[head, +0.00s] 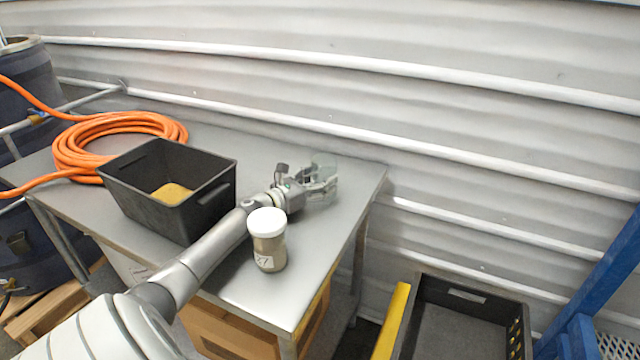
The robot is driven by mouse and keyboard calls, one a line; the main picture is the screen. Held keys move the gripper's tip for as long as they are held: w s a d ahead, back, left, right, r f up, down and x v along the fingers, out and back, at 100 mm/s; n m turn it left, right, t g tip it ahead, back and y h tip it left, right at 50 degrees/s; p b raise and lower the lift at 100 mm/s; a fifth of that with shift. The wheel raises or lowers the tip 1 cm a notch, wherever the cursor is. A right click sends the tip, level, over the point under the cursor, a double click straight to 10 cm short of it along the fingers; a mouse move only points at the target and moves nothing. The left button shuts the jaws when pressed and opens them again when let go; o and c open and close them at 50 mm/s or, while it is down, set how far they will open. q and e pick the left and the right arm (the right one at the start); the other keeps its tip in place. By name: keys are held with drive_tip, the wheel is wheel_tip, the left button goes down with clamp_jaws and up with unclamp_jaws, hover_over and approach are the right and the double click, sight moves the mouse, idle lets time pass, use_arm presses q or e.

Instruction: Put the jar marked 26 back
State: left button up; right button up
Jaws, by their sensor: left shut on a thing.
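A clear jar with a white lid and grey-brown contents (268,240) stands upright on the metal table (250,290), in front of my left forearm. Its small label seems to read 27, though it is tilted and small. My left gripper (327,184) is beyond the jar, near the table's back right corner. It is shut on a pale, see-through greenish thing (323,164), partly hidden by the fingers. I cannot read any mark on that thing. No jar clearly marked 26 can be made out. My right gripper is not in view.
A black bin (150,205) with yellowish material inside stands on the table's left part, beside a coiled orange hose (75,150). A black crate (460,290) and a yellow bar (391,320) are lower right, near a blue frame (610,270). The corrugated wall is behind.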

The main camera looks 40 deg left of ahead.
sight(315, 182)
use_arm(q)
drive_tip(key=o, duration=1.4)
drive_tip(key=shift+f, duration=0.1)
drive_tip(key=shift+s, duration=0.45)
drive_tip(key=shift+s+a+r, duration=0.1)
drive_tip(key=shift+s+a, duration=0.05)
drive_tip(key=shift+s, duration=1.55)
drive_tip(key=shift+s+a+r, duration=0.1)
drive_tip(key=shift+s+a, duration=0.05)
drive_tip(key=shift+s, duration=1.5)
